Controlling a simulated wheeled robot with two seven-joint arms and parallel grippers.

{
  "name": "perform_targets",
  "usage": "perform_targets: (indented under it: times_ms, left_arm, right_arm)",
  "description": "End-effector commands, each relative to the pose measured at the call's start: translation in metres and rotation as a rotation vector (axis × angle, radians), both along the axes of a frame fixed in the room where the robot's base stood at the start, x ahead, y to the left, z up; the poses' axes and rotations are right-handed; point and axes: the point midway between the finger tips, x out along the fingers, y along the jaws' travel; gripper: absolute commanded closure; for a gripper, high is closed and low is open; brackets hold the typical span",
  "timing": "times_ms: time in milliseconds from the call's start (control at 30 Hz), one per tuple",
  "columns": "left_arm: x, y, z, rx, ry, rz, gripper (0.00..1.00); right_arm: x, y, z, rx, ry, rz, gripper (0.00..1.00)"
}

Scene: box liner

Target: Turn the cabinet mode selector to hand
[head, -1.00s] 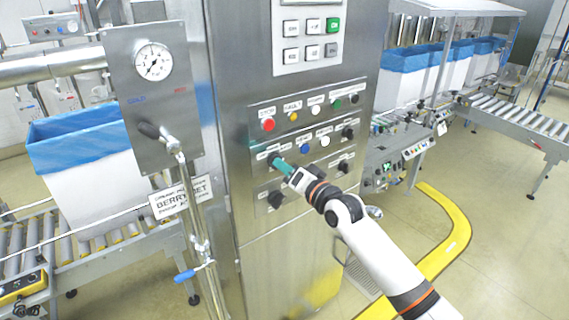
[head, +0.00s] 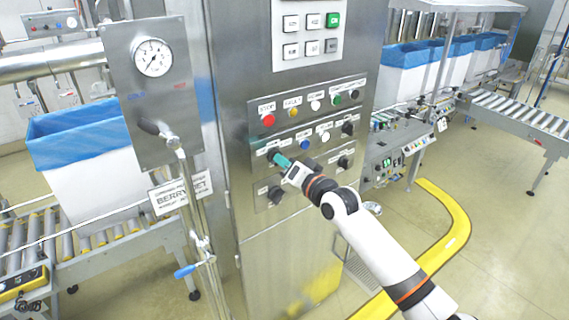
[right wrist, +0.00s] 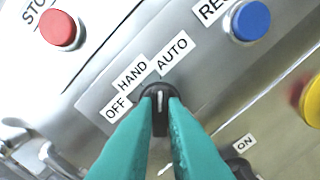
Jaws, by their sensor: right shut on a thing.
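The mode selector is a black knob with a white pointer line, seen in the right wrist view (right wrist: 160,98). Labels OFF (right wrist: 118,107), HAND (right wrist: 132,77) and AUTO (right wrist: 171,54) fan out around it. The pointer line stands nearly straight up in that view, closer to AUTO than to HAND. My right gripper (head: 278,158) has teal fingers, one on each side of the knob, shut on it. The fingers hide the knob's lower sides. The knob sits on the steel cabinet (head: 230,110), at the left of the middle row of controls. My left gripper is not in view.
A red stop button (head: 268,120) is above the selector, and a blue button (head: 304,144) is to its right. Another black knob (head: 275,193) is below. A pipe stand with a gauge (head: 152,57) stands left of the cabinet. A yellow floor rail (head: 455,235) runs at the right.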

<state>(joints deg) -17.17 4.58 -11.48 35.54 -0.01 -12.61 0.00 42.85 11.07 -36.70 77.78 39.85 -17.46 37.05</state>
Motion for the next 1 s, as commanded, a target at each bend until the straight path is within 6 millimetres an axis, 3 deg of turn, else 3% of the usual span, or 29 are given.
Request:
perform_targets:
  times_ms: [600, 1000]
  left_arm:
    - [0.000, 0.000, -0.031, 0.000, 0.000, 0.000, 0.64]
    - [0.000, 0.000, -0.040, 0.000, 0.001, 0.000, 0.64]
  right_arm:
    - [0.000, 0.000, -0.002, -0.352, -0.256, 0.001, 1.00]
    - [0.000, 0.001, 0.000, -0.556, -0.403, 0.001, 1.00]
